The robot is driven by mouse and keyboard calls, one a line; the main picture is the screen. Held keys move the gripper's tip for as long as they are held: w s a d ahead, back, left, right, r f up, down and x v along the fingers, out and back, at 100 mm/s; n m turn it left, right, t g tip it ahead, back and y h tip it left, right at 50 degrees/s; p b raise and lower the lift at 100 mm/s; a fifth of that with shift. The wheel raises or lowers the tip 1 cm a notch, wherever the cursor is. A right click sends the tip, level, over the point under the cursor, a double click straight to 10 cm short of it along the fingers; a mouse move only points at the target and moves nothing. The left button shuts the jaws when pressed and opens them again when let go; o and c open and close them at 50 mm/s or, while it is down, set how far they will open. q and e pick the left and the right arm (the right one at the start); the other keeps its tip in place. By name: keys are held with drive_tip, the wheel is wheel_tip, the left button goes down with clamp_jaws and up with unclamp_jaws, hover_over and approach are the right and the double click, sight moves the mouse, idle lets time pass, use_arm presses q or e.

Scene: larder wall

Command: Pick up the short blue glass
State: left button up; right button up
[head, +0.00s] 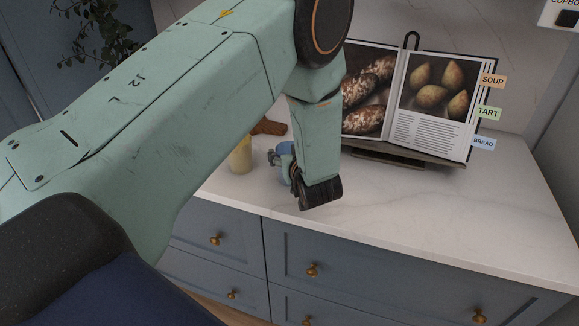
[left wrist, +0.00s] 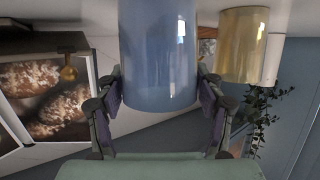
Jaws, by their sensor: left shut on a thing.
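The short blue glass (head: 285,149) is on or just above the white counter in the head view, mostly hidden behind my left wrist. It fills the upper middle of the left wrist view (left wrist: 158,55), where the picture is upside down. My left gripper (head: 284,163) is shut on the blue glass, with one dark finger on each side of it in the left wrist view (left wrist: 160,88). I cannot tell whether the glass base touches the counter. My right gripper is not in view.
A yellow glass (head: 241,157) stands close to the left of the blue one. An open cookbook (head: 430,98) stands on a holder behind, to the right. A brown object (head: 268,127) lies behind the glasses. The counter's right front (head: 450,210) is clear.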

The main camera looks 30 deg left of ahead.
use_arm(q)
drive_tip(key=shift+w+d, duration=0.1)
drive_tip(key=shift+d, duration=0.05)
drive_tip(key=c, duration=0.6)
drive_tip(key=shift+c, duration=1.1)
drive_tip(key=shift+r, duration=0.1)
